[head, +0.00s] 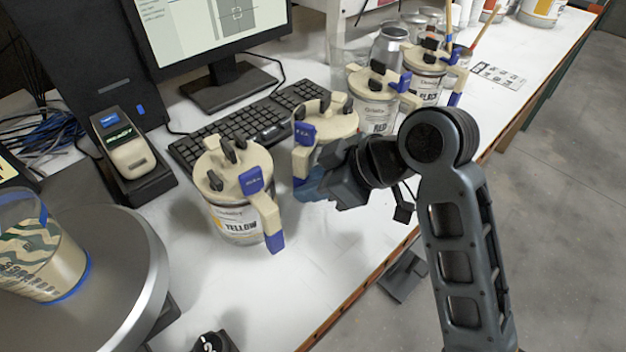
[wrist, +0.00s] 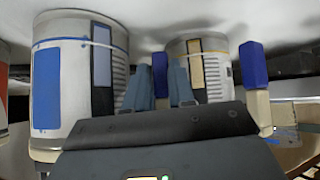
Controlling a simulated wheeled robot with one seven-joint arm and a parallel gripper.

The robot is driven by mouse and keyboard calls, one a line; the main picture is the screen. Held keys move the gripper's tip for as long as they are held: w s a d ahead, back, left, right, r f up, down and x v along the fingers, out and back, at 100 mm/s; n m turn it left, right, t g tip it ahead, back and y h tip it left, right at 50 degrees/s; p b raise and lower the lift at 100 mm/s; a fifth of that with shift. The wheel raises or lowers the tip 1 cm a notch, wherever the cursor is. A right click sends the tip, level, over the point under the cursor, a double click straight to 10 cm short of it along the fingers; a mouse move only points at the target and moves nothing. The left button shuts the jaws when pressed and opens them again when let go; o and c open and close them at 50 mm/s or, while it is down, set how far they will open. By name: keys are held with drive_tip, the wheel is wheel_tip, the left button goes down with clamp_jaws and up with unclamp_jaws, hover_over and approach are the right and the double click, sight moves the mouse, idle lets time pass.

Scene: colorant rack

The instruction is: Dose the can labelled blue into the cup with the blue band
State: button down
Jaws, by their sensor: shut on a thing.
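The can with the blue label (wrist: 78,85) fills the left of the wrist view, which looks upside down. In the head view, this can (head: 333,122) stands behind the yellow can, its label hidden by my gripper. My gripper (head: 312,180) is shut on the can's beige handle with its blue end; the fingers (wrist: 164,85) close around the handle beside the can body. The can looks upright; whether its base touches the table I cannot tell. The cup with the blue band (head: 42,255) is at the far left, on a round silver platform (head: 135,265), holding pale contents.
The yellow can (head: 238,215) stands just left of my gripper, its handle toward me. The red can (head: 375,105) and black can (head: 425,80) stand behind to the right. A keyboard (head: 255,125), monitor (head: 215,45) and handheld device (head: 128,150) lie beyond.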

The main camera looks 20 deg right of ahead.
drive_tip(key=c, duration=0.9)
unclamp_jaws()
drive_tip(key=shift+f, duration=0.15)
drive_tip(key=shift+v, duration=4)
